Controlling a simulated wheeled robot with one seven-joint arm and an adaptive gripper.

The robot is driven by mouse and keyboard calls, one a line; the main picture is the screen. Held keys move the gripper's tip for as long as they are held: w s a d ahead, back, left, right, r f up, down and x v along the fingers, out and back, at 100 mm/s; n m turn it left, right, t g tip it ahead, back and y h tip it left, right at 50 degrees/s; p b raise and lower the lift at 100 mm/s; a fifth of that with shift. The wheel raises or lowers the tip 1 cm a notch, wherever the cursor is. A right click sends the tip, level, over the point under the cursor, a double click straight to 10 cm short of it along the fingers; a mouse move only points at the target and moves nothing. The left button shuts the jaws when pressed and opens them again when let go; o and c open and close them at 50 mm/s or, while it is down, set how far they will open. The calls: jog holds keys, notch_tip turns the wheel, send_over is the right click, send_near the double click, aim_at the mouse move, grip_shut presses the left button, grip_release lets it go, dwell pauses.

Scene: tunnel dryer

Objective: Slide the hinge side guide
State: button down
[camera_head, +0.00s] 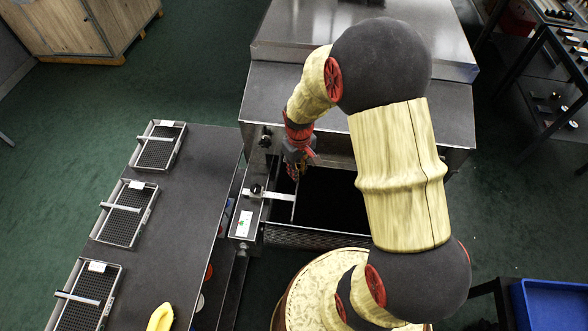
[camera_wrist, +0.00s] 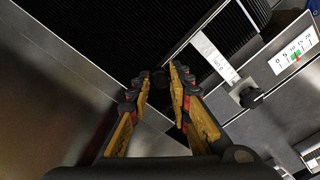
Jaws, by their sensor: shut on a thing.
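My gripper (camera_wrist: 160,80) is at the dryer's open mouth, its fingers closing from both sides on a small dark round knob (camera_wrist: 158,77). What the knob joins is mostly hidden by the fingers. In the head view my gripper (camera_head: 294,168) reaches down at the opening's upper left, and its fingertips are hard to make out. A thin metal guide rail (camera_wrist: 190,38) runs beside the dark mesh belt (camera_wrist: 150,25). A pale scale strip (camera_wrist: 214,58) crosses from it to a black clamp knob (camera_wrist: 246,93). The strip also shows in the head view (camera_head: 275,195). I cannot tell which guide is the hinge side one.
A scale label (camera_head: 243,223) is on the dryer's left frame. Another black knob (camera_head: 265,138) is above it. A dark table (camera_head: 185,205) with several mesh trays stands at left. A blue bin (camera_head: 553,305) is at lower right. Green floor is free at far left.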

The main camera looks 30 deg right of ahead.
jog(key=c, duration=1.6)
grip_release()
jog(key=shift+r, duration=0.1)
jog(key=shift+r, duration=3.9)
jog(key=shift+s+a, duration=0.1)
jog(key=s+a+r+t, duration=0.2)
jog(key=s+r, duration=0.3)
jog(key=r, duration=0.3)
jog(key=s+a+r+m+t, duration=0.1)
jog(key=s+a+r, duration=0.2)
jog(key=s+r, duration=0.3)
jog(key=s+a+r+t, duration=0.2)
jog(key=s+r, duration=0.3)
jog(key=r, duration=0.5)
jog(key=shift+s+a+m+t, duration=0.3)
jog(key=shift+a+m, duration=0.1)
jog(key=shift+a, duration=0.2)
